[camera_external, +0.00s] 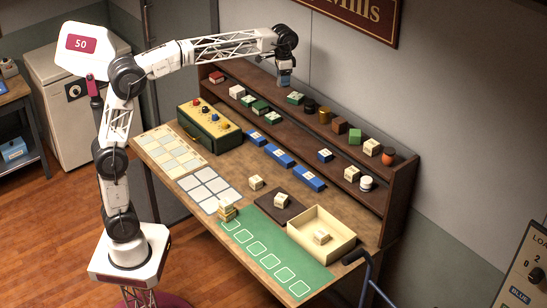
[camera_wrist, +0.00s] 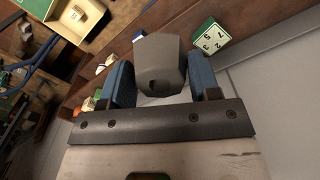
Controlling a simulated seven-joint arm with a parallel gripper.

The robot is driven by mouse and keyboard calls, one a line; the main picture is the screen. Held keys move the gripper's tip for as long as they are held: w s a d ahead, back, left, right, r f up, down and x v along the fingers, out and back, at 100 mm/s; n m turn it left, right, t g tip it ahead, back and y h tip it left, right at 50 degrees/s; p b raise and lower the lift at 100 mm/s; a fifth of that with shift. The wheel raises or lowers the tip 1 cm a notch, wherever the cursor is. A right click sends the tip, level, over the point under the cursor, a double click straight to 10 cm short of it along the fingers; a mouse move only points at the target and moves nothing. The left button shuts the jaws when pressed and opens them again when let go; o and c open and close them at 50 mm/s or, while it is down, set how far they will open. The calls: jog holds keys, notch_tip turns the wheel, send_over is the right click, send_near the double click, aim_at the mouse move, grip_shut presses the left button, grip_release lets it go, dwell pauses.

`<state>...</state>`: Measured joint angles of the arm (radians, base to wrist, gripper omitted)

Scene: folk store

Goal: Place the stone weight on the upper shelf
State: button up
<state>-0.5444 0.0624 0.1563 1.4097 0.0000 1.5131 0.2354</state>
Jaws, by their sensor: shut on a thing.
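The stone weight (camera_wrist: 160,62) is a grey block with rounded edges and a dark round hole in its face. My gripper (camera_external: 285,82) is shut on it, with the blue finger pads on both sides of it in the wrist view. In the external view the weight is small and partly hidden by the fingers. My gripper is at the upper shelf (camera_external: 255,76), left of a green box with a white face (camera_external: 296,98). This box also shows in the wrist view (camera_wrist: 209,36). I cannot tell whether the weight touches the shelf.
Right of the green box stand a dark jar (camera_external: 310,107), a brown jar (camera_external: 325,115) and several other items. The left part of the upper shelf is bare. The lower shelf holds small boxes, including a white one (camera_external: 237,91). A cream tray (camera_external: 345,238) is on the table.

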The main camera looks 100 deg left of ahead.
jog(key=s+a+n, duration=0.2)
jog(key=s+a, duration=0.1)
jog(key=a, duration=0.9)
jog(key=n, duration=0.3)
send_over(267, 83)
notch_tip(267, 83, down, 5)
jog(key=shift+w+f, duration=0.1)
jog(key=shift+f, duration=0.6)
jog(key=shift+f, duration=2.05)
jog(key=shift+f, duration=2)
jog(key=shift+f, duration=0.1)
